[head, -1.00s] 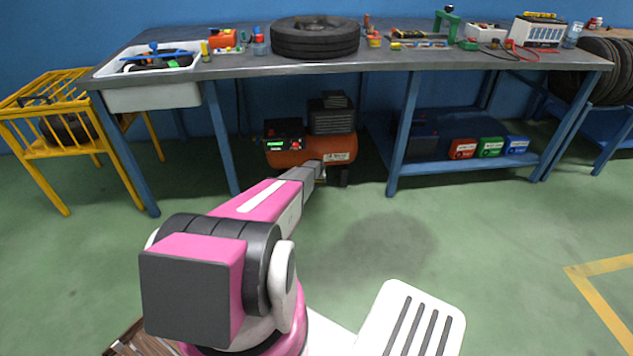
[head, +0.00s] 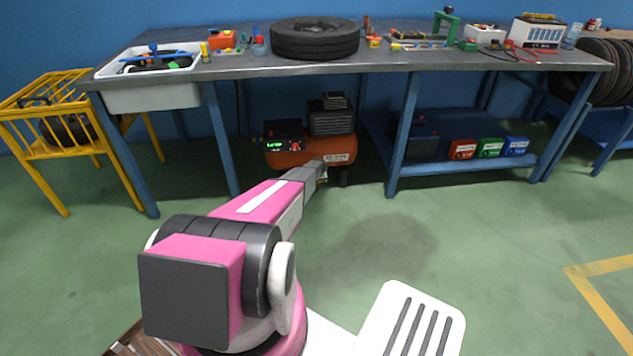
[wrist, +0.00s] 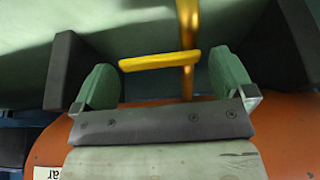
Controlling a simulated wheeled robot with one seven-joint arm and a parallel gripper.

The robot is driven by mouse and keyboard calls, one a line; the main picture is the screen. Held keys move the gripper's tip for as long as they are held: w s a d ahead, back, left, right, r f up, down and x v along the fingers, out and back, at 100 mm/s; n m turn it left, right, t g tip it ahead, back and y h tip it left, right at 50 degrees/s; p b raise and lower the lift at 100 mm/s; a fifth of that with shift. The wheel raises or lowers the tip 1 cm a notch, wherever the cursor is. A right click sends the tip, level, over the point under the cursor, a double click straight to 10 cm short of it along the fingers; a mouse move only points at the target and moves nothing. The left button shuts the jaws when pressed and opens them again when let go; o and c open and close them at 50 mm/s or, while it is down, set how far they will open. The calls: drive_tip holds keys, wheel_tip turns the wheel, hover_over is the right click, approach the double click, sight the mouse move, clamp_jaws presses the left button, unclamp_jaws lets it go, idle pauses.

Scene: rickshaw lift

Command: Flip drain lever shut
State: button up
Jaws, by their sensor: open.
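The yellow drain lever (wrist: 140,64) lies crosswise in the wrist view, beside a brass pipe (wrist: 187,30). My gripper (wrist: 163,76) is open, with green pads on either side of the lever. The lever's left end is close to the left pad and its right end close to the right pad; I cannot tell whether either touches. In the head view the orange air compressor (head: 338,147) stands under the bench. My arm reaches its lower front there, and the lever is too small or hidden to make out.
The workbench (head: 240,68) spans above the compressor, with its blue legs (head: 402,135) on both sides. A blue lower shelf (head: 470,163) with small coloured boxes is at the right. A yellow cage stand (head: 45,130) is at the left.

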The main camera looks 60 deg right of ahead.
drive_tip(key=v, duration=1)
drive_tip(key=shift+r, duration=0.35)
drive_tip(key=shift+s, duration=0.1)
